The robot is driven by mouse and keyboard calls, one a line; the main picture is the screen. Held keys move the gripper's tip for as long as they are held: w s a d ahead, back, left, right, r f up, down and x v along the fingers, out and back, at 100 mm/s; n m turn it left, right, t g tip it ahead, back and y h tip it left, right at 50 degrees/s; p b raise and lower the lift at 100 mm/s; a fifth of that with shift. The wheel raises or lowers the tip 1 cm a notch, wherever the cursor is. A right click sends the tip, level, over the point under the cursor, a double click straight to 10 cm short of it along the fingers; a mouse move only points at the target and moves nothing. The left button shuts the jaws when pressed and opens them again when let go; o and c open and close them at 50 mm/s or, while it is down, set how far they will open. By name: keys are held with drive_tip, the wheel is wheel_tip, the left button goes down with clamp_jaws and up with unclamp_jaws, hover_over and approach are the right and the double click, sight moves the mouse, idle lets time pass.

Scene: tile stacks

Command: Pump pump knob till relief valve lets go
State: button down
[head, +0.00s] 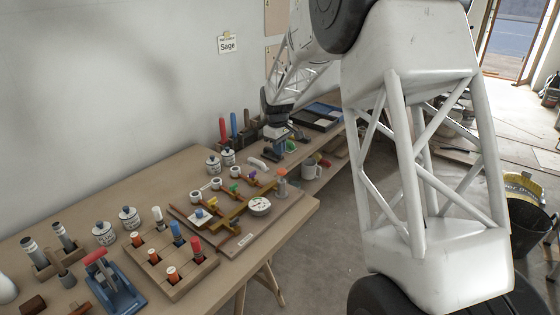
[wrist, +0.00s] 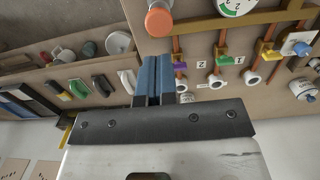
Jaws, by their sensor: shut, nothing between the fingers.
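The pump knob (head: 281,171) is an orange cap on a pale post at the right end of the pipe board (head: 240,245). It also shows in the wrist view as an orange disc (wrist: 159,21). A round dial gauge (head: 260,206) sits left of it, partly cut off in the wrist view (wrist: 236,5). I cannot tell which fitting is the relief valve; a blue knob on a white plate (wrist: 300,46) is at the board's other end. My gripper (head: 291,144), with blue fingers (wrist: 154,60), is shut and empty. It is above the bench, behind the knob and apart from it.
Purple (wrist: 180,65), green (wrist: 224,60) and yellow (wrist: 268,52) valve handles line the board's pipes. A grey mug (head: 311,170) stands right of the knob near the bench edge. A wooden block with coloured plugs (head: 184,287) is at front left. Small lidded jars (head: 213,167) stand behind.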

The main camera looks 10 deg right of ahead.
wheel_tip(320, 180, up, 5)
hover_over(281, 170)
drive_tip(key=shift+w+a+f, duration=0.2)
drive_tip(key=shift+w+a, duration=0.15)
drive_tip(key=shift+a, duration=0.05)
idle(0.9)
drive_tip(key=shift+r, duration=1.35)
drive_tip(key=shift+f, duration=0.15)
drive_tip(key=f, duration=1.3)
drive_tip(key=shift+s+d+f, duration=0.2)
drive_tip(key=shift+d+f, duration=0.1)
drive_tip(key=shift+f, duration=0.05)
